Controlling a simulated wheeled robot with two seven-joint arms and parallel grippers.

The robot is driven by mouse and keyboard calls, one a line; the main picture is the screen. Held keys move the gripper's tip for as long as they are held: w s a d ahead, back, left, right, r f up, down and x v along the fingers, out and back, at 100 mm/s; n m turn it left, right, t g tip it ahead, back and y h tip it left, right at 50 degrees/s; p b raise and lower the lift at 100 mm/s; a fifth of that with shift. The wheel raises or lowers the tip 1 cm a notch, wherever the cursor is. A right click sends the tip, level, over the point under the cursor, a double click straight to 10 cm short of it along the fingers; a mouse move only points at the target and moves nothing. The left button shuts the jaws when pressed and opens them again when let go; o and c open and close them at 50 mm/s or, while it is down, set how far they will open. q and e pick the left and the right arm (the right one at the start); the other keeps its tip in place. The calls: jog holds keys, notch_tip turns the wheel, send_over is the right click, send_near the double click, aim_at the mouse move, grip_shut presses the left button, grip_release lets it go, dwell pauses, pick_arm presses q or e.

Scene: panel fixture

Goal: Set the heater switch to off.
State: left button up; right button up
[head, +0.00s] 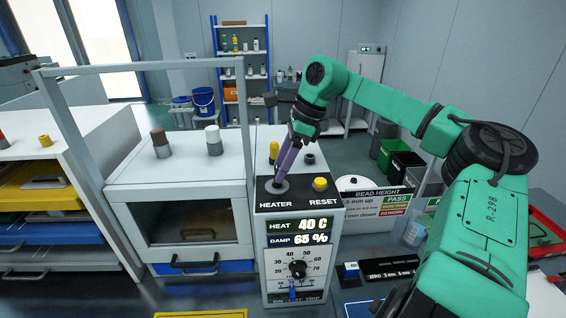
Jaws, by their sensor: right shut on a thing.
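The heater switch (277,187) sits on the black top plate of the panel (262,235), above the white word HEATER. Only its round grey base shows clearly. My right gripper (281,176) reaches down from the right with its purple fingers shut on the switch lever. The fingers hide the lever, so its setting cannot be read. The panel display (299,232) reads HEAT 40 C and DAMP 65 %. My left gripper is not in view.
A yellow reset button (320,184) stands just right of the switch. A dial knob (297,268) is on the panel front. A yellow-topped post (273,151) and a dark knob (309,158) stand behind. A grey rail frame (140,67) rises at left.

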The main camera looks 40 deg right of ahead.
jog(key=shift+f, duration=0.1)
dwell(0.4)
jog(key=o, duration=1.3)
jog(key=shift+o, duration=0.4)
jog(key=shift+w+a, duration=0.1)
jog(key=shift+r, duration=0.3)
jog(key=b+v, duration=0.1)
jog(key=v, duration=1.3)
jog(key=shift+b, duration=0.3)
